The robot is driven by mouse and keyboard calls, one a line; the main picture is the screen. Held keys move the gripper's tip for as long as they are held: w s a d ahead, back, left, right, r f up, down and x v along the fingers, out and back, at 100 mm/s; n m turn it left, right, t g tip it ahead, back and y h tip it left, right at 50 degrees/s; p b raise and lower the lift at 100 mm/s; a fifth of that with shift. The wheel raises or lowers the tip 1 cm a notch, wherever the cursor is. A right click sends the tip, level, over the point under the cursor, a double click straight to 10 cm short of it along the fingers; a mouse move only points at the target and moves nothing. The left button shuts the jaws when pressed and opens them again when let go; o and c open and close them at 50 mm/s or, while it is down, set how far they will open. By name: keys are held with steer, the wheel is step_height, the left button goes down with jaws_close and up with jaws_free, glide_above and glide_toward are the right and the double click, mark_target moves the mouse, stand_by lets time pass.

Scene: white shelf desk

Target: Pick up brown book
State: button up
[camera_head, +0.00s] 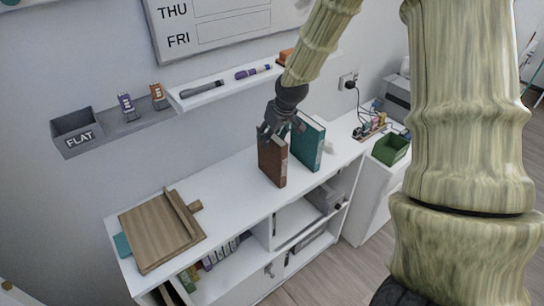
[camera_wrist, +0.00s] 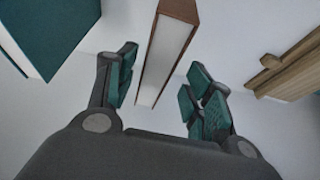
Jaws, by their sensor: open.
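The brown book (camera_head: 272,161) stands upright on top of the white shelf desk, left of a teal book. In the wrist view the brown book (camera_wrist: 167,50) shows its pale page edges and brown cover between my two fingers. My gripper (camera_head: 270,130) is at the top of the brown book in the head view. In the wrist view my gripper (camera_wrist: 160,88) is open, with one teal-padded finger on each side of the book and a visible gap on both sides.
The teal book (camera_head: 309,143) stands upright close on the right. A wooden board (camera_head: 155,235) lies at the desk's left end. A green bin (camera_head: 391,149) stands at the right. A wall ledge with markers (camera_head: 215,90) runs behind. The desk top (camera_head: 235,190) between board and books is clear.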

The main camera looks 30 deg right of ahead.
mark_target(272, 157)
steer(key=shift+f, duration=0.15)
steer(key=shift+d+p+x, duration=0.1)
steer(key=shift+p+x, duration=0.45)
steer(key=shift+x, duration=0.75)
steer(key=shift+d+p+x, duration=0.15)
steer(key=shift+p+x, duration=0.4)
steer(key=shift+x, duration=0.7)
steer(key=shift+w+f, duration=0.15)
jaws_close()
